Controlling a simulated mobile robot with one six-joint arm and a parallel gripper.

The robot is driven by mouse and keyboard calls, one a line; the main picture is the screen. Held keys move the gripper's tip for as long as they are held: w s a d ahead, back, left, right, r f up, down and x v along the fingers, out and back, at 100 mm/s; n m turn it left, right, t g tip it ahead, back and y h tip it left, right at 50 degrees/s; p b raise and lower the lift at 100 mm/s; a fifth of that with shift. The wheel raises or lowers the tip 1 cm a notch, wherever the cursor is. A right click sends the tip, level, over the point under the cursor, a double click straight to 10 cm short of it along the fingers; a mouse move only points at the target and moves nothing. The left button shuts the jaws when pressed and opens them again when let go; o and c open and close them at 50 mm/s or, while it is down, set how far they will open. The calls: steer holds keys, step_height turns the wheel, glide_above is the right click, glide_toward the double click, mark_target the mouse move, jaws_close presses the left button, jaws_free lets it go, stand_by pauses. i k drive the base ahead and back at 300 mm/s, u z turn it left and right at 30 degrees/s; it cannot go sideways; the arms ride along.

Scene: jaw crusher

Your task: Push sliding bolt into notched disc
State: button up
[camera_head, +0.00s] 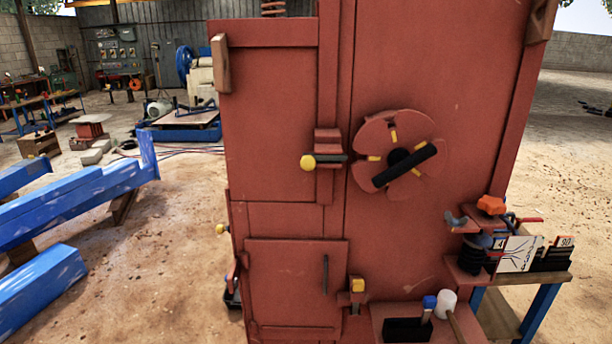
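The red notched disc (432,148) is mounted on the red crusher's front, right of centre. It has yellow-marked notches and a black bar handle (404,166) lying tilted across its hub. A sliding bolt with a yellow knob (308,162) and a dark rod (331,160) sits left of the disc, in a red bracket (328,142). The bolt's right end is close to the disc's left edge; I cannot tell whether it enters a notch. A yellow mark on the disc (374,158) lies at about the bolt's height. My gripper is not in view.
A lower door (292,285) has a dark vertical handle and a yellow-topped latch (357,286). A red shelf at bottom right holds a white-headed mallet (447,302). A side bench (550,277) carries tools. Blue beams (75,205) lie left; sandy ground between is open.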

mark_target(308, 162)
steer(key=k, duration=1.65)
steer(key=u, duration=1.4)
steer(key=i, duration=1)
steer(key=z, duration=0.1)
